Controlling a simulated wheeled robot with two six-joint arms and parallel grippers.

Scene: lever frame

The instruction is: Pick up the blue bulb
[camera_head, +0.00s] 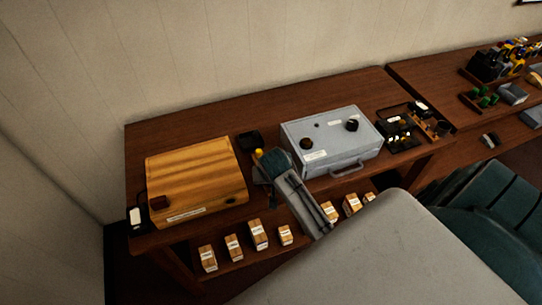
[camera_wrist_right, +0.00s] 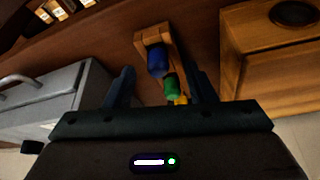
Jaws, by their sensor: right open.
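The blue bulb (camera_wrist_right: 158,61) sits in a small wooden holder (camera_wrist_right: 150,38) in the right wrist view, in a row with a green bulb (camera_wrist_right: 172,86) and a yellow bulb (camera_wrist_right: 181,99). My right gripper (camera_wrist_right: 162,72) is open, its two fingers on either side of the row, with no visible grip on a bulb. In the head view my right gripper (camera_head: 268,163) is over the table between the wooden box and the grey box. It hides the blue bulb there; a yellow bulb (camera_head: 259,152) shows beside it. My left gripper is not in view.
A wooden box (camera_head: 195,178) stands left of my gripper and a grey box (camera_head: 330,138) with knobs and a handle stands right, close by. A small black item (camera_head: 249,141) lies behind. Several small labelled boxes (camera_head: 257,234) stand on the lower shelf.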

